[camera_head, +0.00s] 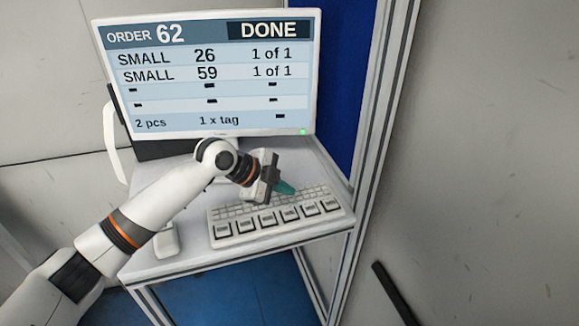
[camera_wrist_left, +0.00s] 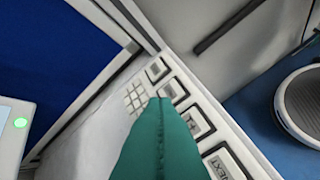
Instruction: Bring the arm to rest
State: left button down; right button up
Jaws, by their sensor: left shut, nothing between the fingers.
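My left arm reaches in from the left in the head view. My left gripper (camera_head: 285,188) is shut and empty, its teal fingertips together just above the keyboard (camera_head: 279,217). In the left wrist view the shut teal fingers (camera_wrist_left: 161,110) cover part of the keyboard, whose large keys (camera_wrist_left: 197,122) show beside them. I cannot tell whether the fingertips touch a key. My right gripper is in neither view.
A monitor (camera_head: 209,83) behind the keyboard reads "ORDER 62" and "DONE". The keyboard stands on a small grey table (camera_head: 190,262). A mouse (camera_head: 166,241) lies left of it. A metal frame post (camera_head: 372,120) and grey wall stand close on the right.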

pick_arm(q)
jog(key=s+f+n, duration=0.6)
jog(key=s+f, duration=0.5)
jog(key=s, duration=0.3)
jog(key=s+a+f+n+y, duration=0.35)
jog(key=s+a+n, duration=0.35)
jog(key=s+a, duration=0.35)
jog(key=s+a+f+n+y, duration=0.3)
jog(key=s+a+n+y, duration=0.3)
jog(key=s+a, duration=0.4)
notch_tip(320, 180, down, 29)
jog(key=s+d+n+g+h+b, duration=0.1)
jog(key=s+g+b, duration=0.1)
jog(key=b, duration=0.2)
jog(key=s+a+f+b, duration=0.2)
jog(key=s+f+b, duration=0.1)
jog(key=s+f, duration=1.3)
notch_tip(320, 180, down, 3)
jog(key=shift+s+a+f+g, duration=0.15)
jog(key=shift+s+a+g, duration=0.05)
jog(key=shift+a+g, duration=0.2)
